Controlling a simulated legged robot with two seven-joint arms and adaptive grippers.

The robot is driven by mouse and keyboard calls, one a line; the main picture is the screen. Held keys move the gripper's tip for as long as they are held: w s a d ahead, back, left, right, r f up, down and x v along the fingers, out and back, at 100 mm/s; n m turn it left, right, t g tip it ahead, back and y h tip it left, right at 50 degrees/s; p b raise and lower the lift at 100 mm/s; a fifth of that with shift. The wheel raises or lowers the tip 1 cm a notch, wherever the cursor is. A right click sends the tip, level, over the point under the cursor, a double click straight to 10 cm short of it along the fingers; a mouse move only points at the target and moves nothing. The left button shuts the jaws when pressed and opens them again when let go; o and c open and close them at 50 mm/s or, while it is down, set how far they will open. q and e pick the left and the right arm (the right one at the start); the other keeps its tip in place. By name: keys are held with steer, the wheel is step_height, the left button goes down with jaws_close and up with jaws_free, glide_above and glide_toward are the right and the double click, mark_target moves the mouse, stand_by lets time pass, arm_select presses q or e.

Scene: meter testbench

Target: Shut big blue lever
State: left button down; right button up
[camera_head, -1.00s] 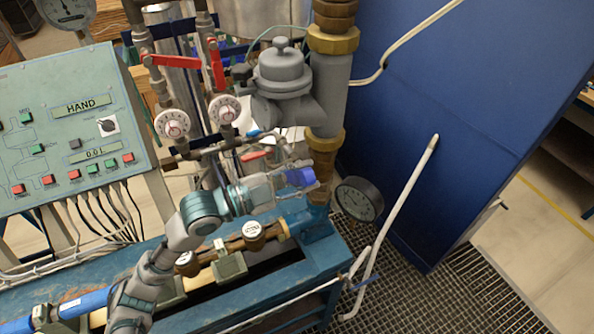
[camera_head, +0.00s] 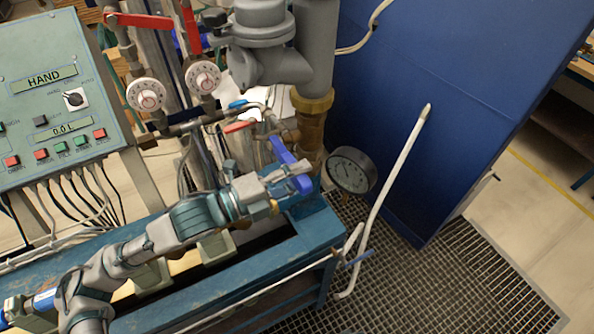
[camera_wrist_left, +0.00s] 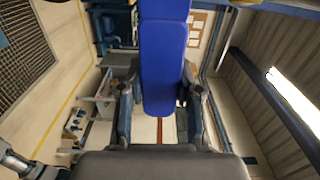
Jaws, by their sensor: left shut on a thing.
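The big blue lever (camera_head: 281,151) sits beside the brown pipe at the right end of the bench. It slants from upper left to lower right, and its lower end is at my left gripper (camera_head: 287,182). In the left wrist view the blue lever (camera_wrist_left: 163,55) runs down from the top edge between the two fingers of my left gripper (camera_wrist_left: 160,85). The gripper is shut on the lever. The lever's pivot is partly hidden. My right gripper is in neither view.
A pressure gauge (camera_head: 351,170) is just right of the lever. A white pipe (camera_head: 387,205) rises beyond it, before a blue wall panel (camera_head: 440,110). A small blue lever and a red lever (camera_head: 240,126) are to the left. The blue bench (camera_head: 318,228) lies below.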

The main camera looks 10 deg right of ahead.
arm_select(q)
steer(key=shift+f, duration=0.4)
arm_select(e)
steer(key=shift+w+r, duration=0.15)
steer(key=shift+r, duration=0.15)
arm_select(q)
steer(key=shift+f, duration=0.1)
steer(key=c, duration=0.8)
jaws_free()
steer(key=shift+o, duration=0.2)
steer(key=shift+a, duration=0.1)
steer(key=v, duration=1.2)
